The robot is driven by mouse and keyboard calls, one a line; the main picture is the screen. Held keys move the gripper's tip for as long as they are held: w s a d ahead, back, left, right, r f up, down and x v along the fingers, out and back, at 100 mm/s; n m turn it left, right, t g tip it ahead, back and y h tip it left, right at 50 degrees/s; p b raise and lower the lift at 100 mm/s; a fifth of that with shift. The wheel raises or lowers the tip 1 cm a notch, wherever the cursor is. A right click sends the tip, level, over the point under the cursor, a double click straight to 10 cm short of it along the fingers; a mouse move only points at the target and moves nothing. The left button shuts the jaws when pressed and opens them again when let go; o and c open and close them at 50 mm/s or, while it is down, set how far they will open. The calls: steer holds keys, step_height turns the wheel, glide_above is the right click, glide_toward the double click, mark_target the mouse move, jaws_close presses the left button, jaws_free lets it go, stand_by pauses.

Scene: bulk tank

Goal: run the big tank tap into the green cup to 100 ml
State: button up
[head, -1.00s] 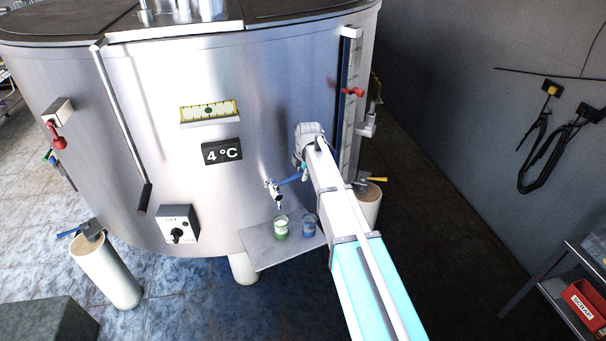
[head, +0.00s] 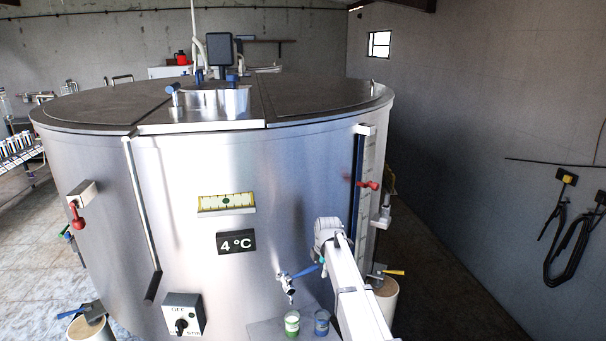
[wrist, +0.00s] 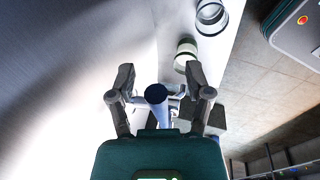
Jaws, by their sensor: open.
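The big tank (head: 200,180) fills the head view. Its small metal tap (head: 287,284) sits low on the front, with a blue lever (head: 306,271) pointing right. The green cup (head: 292,323) stands upright below the spout, with pale content; its level cannot be read. My gripper is mostly hidden behind my arm in the head view, close to the lever. In the wrist view my gripper (wrist: 161,88) is open, with the tap's round dark-blue end (wrist: 156,94) between its fingers; contact cannot be told. A cup (wrist: 186,55) beyond the fingers looks pale inside.
A blue cup (head: 321,322) stands right of the green one on a metal shelf (head: 262,331). Above are a 4 °C display (head: 236,242) and a gauge (head: 226,203). A dial switch box (head: 183,314) is left of the tap. A red handle (head: 368,184) is at right.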

steer(key=s+d+f+m+b, duration=0.1)
steer(key=s+d+m, duration=0.5)
steer(key=d, duration=0.1)
steer(key=s+d+m+g+p, duration=0.1)
steer(key=s+d+m+g, duration=0.1)
steer(key=s+m, duration=1.4)
steer(key=s+d, duration=0.1)
steer(key=s, duration=0.8)
steer(key=shift+r+h, duration=0.3)
steer(key=shift+h, duration=0.1)
stand_by(0.7)
